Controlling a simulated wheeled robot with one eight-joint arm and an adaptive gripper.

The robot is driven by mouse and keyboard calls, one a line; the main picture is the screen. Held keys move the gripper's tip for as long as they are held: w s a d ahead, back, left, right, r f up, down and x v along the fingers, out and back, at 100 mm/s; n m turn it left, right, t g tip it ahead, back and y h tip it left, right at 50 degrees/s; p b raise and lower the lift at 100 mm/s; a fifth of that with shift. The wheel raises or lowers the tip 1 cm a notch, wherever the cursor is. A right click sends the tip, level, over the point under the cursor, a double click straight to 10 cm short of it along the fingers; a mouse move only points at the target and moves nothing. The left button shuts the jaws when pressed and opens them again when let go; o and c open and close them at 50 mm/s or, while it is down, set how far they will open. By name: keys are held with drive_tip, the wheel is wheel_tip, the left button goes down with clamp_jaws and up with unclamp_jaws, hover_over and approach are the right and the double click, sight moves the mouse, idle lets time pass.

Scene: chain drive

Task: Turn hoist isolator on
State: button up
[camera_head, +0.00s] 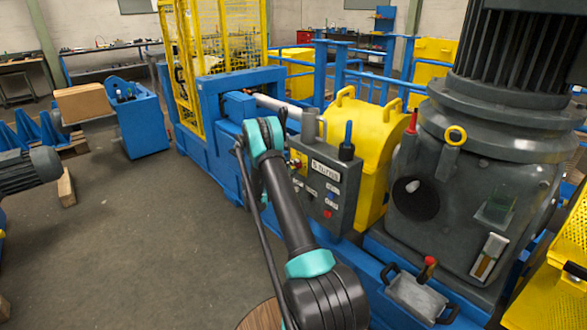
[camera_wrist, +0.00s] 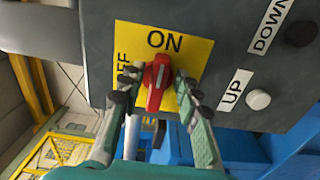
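The hoist isolator is a red rotary handle (camera_wrist: 157,82) on a yellow plate (camera_wrist: 190,50) marked ON at the top and OFF at the left in the wrist view. The handle stands nearly upright there, its upper end towards ON. My gripper (camera_wrist: 159,88) has one finger on each side of the handle, with the fingers apart. Gaps seem to show on both sides; contact is not clear. In the head view the plate (camera_head: 299,163) is on the grey control box (camera_head: 345,185), with my arm in front and to the left of it.
White UP (camera_wrist: 235,90) and DOWN (camera_wrist: 272,25) labels and their buttons lie right of the plate. The box has a red button (camera_head: 327,213) low down and a blue-topped part (camera_head: 347,135) above. A yellow cover (camera_head: 372,125) and large grey motor (camera_head: 510,60) stand behind and right. Open floor (camera_head: 130,230) lies left.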

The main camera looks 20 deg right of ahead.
drive_tip(key=v, duration=1.2)
drive_tip(key=shift+r, duration=0.1)
